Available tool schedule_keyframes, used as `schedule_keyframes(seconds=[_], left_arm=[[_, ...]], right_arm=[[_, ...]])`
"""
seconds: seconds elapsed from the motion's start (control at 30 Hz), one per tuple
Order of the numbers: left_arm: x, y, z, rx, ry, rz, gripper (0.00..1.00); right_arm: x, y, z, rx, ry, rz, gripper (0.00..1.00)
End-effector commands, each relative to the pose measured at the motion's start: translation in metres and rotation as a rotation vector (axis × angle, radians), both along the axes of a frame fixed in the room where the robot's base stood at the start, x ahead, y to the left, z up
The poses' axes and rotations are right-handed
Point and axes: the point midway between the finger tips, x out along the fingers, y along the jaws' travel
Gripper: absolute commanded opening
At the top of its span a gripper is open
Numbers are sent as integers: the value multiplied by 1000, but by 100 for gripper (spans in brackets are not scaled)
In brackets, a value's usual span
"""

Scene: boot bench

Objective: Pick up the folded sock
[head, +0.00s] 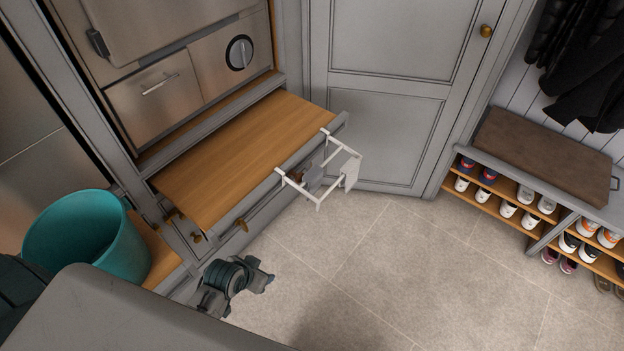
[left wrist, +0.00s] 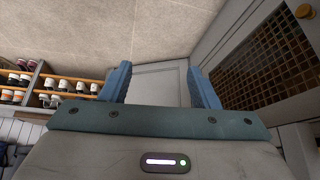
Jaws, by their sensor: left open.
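I cannot make out a folded sock in either view. A small grey item (head: 312,179) hangs in or behind the white rack on the pull-out shelf's front edge, too small to identify. My left gripper (left wrist: 160,72) shows in the left wrist view with its two blue fingers wide apart and nothing between them. In the head view one of my arm links shows low, left of centre, but no fingertips can be made out clearly. My right gripper is not in view.
A wooden pull-out shelf (head: 235,150) juts from the grey cabinet, with a white rack (head: 350,172) on its front edge. A teal bucket (head: 125,245) stands at left. A shoe bench (head: 545,160) with several shoes is at right. The tiled floor (head: 400,270) between is clear.

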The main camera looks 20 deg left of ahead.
Motion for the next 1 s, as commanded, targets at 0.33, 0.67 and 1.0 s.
schedule_keyframes(seconds=[0.33,0.67,1.0], left_arm=[[63,-28,109,-56,-258,-147,55],[147,-32,132,-91,-543,-198,55],[202,-31,136,-91,-675,-181,55]], right_arm=[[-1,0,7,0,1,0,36],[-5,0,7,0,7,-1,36],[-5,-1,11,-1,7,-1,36]])
